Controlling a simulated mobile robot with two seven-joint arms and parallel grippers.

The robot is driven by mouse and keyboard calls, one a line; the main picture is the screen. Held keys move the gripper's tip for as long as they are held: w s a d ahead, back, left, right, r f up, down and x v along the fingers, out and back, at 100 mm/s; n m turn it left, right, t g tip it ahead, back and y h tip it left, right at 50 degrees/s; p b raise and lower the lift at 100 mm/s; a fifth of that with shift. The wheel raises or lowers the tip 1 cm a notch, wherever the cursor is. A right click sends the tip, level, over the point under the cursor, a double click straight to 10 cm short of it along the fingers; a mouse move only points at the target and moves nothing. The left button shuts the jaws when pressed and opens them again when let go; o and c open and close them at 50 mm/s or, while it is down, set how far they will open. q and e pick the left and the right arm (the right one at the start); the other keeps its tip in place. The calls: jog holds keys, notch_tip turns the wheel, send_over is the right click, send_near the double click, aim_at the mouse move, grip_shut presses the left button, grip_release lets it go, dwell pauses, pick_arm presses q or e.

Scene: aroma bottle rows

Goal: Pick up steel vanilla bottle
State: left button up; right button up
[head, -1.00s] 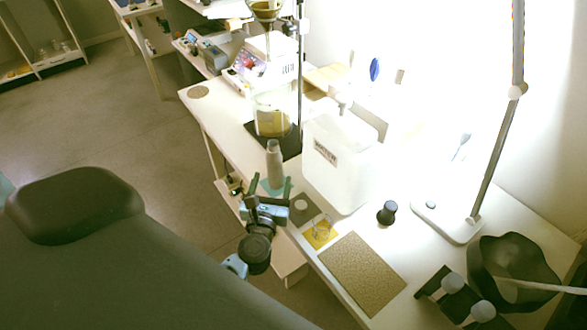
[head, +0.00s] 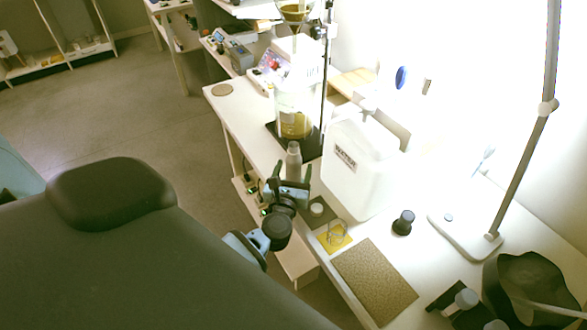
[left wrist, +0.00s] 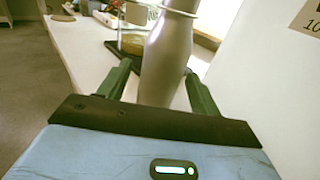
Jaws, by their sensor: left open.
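The steel vanilla bottle (head: 293,161) is a grey bottle with a narrow neck, upright on the white table beside the white container. In the left wrist view the bottle (left wrist: 166,58) stands between the two green fingers. My left gripper (head: 293,178) is open around the bottle's lower part, one finger on each side. In the left wrist view a small gap shows between the left finger and the bottle; the bottle's base is hidden.
A large white container (head: 357,168) stands close to the right of the bottle. A glass vessel with yellow liquid (head: 294,122) stands behind it. A glass on a yellow mat (head: 337,235), a dark stopper (head: 403,222) and a brown mat (head: 374,283) lie nearer.

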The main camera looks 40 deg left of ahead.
pick_arm(q)
jog(key=shift+x, duration=1.3)
pick_arm(e)
jog(key=shift+w, duration=0.25)
pick_arm(q)
jog(key=shift+c, duration=0.3)
jog(key=shift+c, duration=1.1)
jog(key=c, duration=0.9)
pick_arm(e)
jog(key=shift+s, duration=0.1)
jog(key=shift+s, duration=0.1)
